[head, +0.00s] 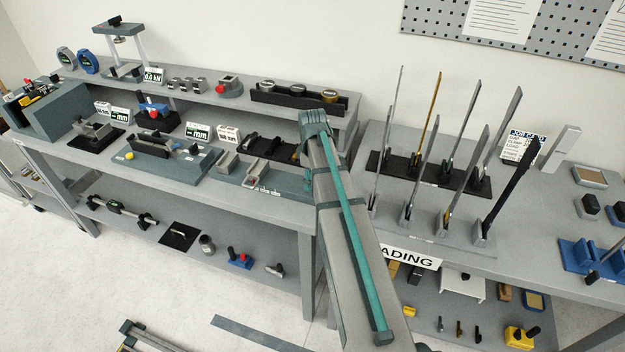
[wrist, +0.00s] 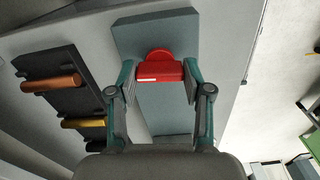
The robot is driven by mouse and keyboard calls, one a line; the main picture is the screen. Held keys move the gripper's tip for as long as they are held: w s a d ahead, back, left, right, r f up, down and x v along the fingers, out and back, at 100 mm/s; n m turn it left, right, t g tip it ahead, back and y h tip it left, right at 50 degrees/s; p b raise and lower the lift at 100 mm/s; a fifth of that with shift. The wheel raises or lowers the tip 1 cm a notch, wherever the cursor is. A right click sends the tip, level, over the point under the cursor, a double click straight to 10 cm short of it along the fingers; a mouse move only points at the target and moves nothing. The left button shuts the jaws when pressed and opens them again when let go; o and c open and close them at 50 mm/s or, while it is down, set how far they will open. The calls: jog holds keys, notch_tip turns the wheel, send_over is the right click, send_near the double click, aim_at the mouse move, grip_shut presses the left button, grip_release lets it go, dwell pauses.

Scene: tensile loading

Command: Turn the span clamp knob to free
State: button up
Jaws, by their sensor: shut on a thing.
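The red knob (wrist: 160,57) shows in the wrist view, on a grey-teal block (wrist: 150,22). It has a round base and a straight grip bar with a short white line near its left end. My gripper (wrist: 161,74) has one finger at each end of the bar and is shut on it. In the head view my own arm covers the gripper and the knob, so neither can be made out there.
In the wrist view a dark rack (wrist: 63,92) with a copper-coloured and a yellow rod lies left of the knob. In the head view several tall upright strips (head: 437,115) stand on the right-hand table. A shelf (head: 190,92) with instruments runs behind the left bench.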

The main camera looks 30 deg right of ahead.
jog(key=shift+n, duration=0.5)
jog(key=shift+w, duration=0.1)
jog(key=o, duration=1.2)
jog(key=shift+c, duration=0.2)
jog(key=shift+r, duration=0.2)
notch_tip(320, 180, up, 12)
jog(key=shift+f, duration=0.15)
